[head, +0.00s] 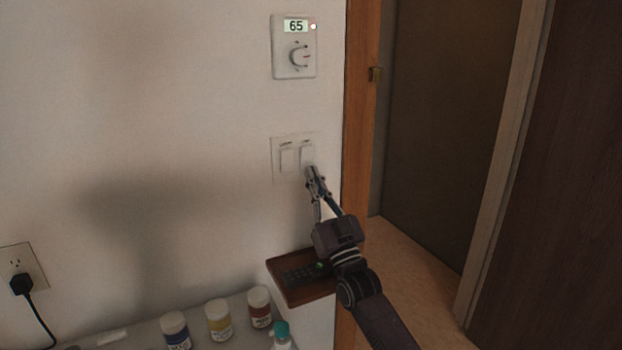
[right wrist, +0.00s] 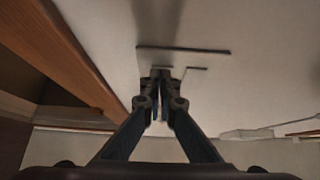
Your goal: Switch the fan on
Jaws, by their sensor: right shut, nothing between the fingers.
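A white double switch plate (head: 279,173) is on the wall, with a left rocker (head: 289,159) and a right rocker (head: 307,154). The small labels above the rockers are too blurred to read. My right gripper (head: 311,170) is shut and empty, with its tips at the lower part of the right rocker. I cannot tell for sure whether they touch it. In the right wrist view the closed fingertips (right wrist: 161,73) are close to the plate, whose edge is a dark line. No fan is in view. My left gripper is not in view.
A thermostat (head: 284,65) reading 65 is above the switches. A small wooden shelf (head: 305,293) with a dark remote (head: 302,273) is below my right gripper. Several paint jars (head: 219,320) stand at the bottom. A wooden door frame (head: 360,120) is close on the right.

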